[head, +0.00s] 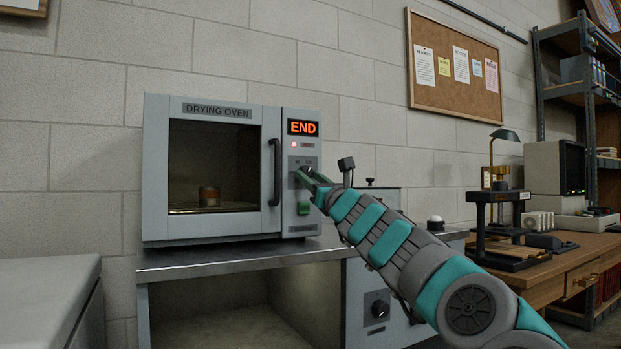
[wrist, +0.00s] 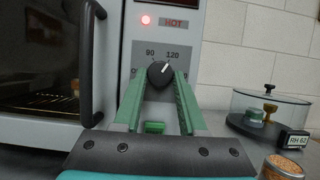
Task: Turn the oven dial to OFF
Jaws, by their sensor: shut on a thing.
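The drying oven (head: 210,112) stands on a metal bench, its display (head: 302,128) reading END in red. A red light (wrist: 146,20) beside the word HOT is lit. The black oven dial (wrist: 160,73) sits on the control panel, with 90 and 120 marked above it. Its white pointer line points up and to the right. My gripper (wrist: 160,80) is shut on the dial, one green finger on each side; in the head view my gripper (head: 305,177) covers most of it.
The oven door handle (wrist: 90,60) stands out just left of my gripper. A green switch (head: 303,208) sits below the dial. A glass vessel (wrist: 262,118), a humidity meter (wrist: 294,141) and a jar of orange beads (wrist: 283,168) stand at the right.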

